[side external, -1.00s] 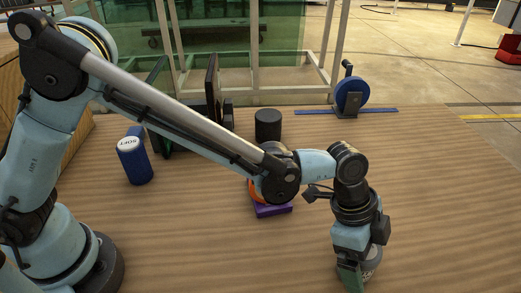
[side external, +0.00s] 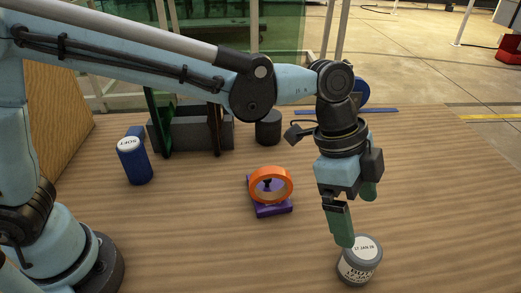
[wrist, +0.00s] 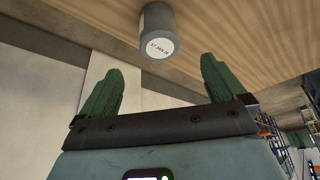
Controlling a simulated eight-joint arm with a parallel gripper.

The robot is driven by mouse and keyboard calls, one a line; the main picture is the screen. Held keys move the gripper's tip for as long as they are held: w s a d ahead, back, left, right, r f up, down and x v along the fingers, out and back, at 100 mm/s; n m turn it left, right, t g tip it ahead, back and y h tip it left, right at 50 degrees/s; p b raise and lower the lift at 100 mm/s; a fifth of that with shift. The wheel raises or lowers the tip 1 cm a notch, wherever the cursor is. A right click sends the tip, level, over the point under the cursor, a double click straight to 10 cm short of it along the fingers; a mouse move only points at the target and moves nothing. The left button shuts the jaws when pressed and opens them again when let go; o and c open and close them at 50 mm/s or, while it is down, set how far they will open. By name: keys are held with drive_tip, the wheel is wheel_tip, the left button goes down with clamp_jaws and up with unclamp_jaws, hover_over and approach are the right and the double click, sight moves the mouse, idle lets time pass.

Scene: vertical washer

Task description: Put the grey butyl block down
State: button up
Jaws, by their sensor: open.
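The grey butyl block (side external: 360,262) is a short grey cylinder with a white dated label on its top. It stands upright on the wooden table near the front right in the side view. It also shows in the wrist view (wrist: 158,24), beyond the fingertips and apart from them. My gripper (side external: 356,216) has green fingers spread wide and nothing between them. It is above the block in the side view, with the left fingertip close to the block's top edge; I cannot tell whether they touch there. The open fingers also show in the wrist view (wrist: 162,78).
An orange ring (side external: 270,185) stands on a purple base (side external: 272,209) left of the block. A blue cylinder (side external: 135,162) is at the left, and a dark cylinder (side external: 268,128) stands further back. A dark grey box (side external: 205,130) is behind. The table's right side is clear.

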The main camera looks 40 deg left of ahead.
drive_tip(key=a+r+n+t+y, duration=0.1)
drive_tip(key=a+r+n+t, duration=0.2)
drive_tip(key=a+n, duration=0.85)
drive_tip(key=s+a+f+n+t+y, duration=0.1)
drive_tip(key=s+a+n+t, duration=0.1)
drive_tip(key=a, duration=0.8)
drive_tip(key=s+a+f+n+t+y, duration=0.1)
drive_tip(key=s+a+n+y, duration=0.1)
drive_tip(key=a, duration=0.9)
drive_tip(key=shift+s+a+f+n+t+y, duration=0.2)
drive_tip(key=shift+s+f+n+t+y, duration=0.15)
drive_tip(key=shift+s+n, duration=0.45)
